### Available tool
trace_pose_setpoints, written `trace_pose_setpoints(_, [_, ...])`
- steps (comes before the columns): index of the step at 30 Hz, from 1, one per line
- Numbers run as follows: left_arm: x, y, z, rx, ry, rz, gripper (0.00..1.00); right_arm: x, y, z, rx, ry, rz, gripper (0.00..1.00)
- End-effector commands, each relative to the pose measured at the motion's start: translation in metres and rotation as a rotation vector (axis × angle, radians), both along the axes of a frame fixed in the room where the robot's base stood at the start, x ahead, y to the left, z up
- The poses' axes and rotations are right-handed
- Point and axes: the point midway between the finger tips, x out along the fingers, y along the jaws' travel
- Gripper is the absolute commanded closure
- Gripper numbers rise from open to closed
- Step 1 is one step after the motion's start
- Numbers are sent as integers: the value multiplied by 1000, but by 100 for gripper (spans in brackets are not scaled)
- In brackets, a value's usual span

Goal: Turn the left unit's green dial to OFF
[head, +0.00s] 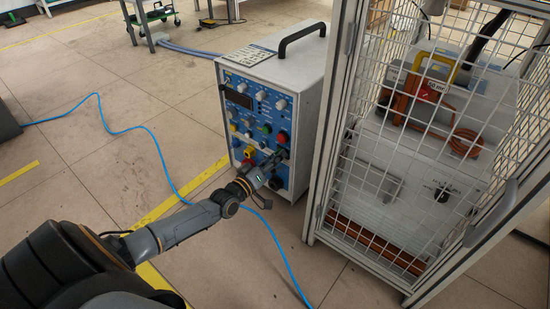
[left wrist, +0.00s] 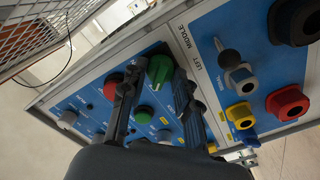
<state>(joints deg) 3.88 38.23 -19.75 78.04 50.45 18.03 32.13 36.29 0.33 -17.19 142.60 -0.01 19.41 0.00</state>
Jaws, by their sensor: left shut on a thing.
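The left unit is a grey cabinet (head: 306,95) with a blue front panel and a black top handle. My left gripper (head: 279,157) is at the lower right of that panel and covers the green dial there. In the left wrist view the green dial (left wrist: 160,69) sits between the two fingertips of my left gripper (left wrist: 159,78). The fingers are closed on its sides. Its pointer and the OFF mark cannot be made out. My right gripper is in neither view.
A red button (left wrist: 112,86) is close beside one finger. A small green button (head: 266,128) and several knobs are nearby. A white mesh cage (head: 345,160) stands close to the right. A blue cable (head: 160,155) runs over the floor.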

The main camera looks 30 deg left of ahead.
Motion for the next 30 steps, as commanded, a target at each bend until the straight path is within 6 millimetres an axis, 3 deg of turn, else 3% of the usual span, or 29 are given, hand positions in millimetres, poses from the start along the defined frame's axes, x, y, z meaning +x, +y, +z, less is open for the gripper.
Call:
trace_pose_setpoints(20, [0, 0, 0, -57, 4, 1, 100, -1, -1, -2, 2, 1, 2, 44])
trace_pose_setpoints(21, [0, 0, 0, -57, 4, 1, 61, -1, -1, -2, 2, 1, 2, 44])
trace_pose_setpoints(23, [0, 0, 0, -57, 4, 1, 49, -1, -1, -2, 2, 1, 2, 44])
trace_pose_setpoints(30, [0, 0, 0, -56, 4, 0, 47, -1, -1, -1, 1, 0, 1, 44])
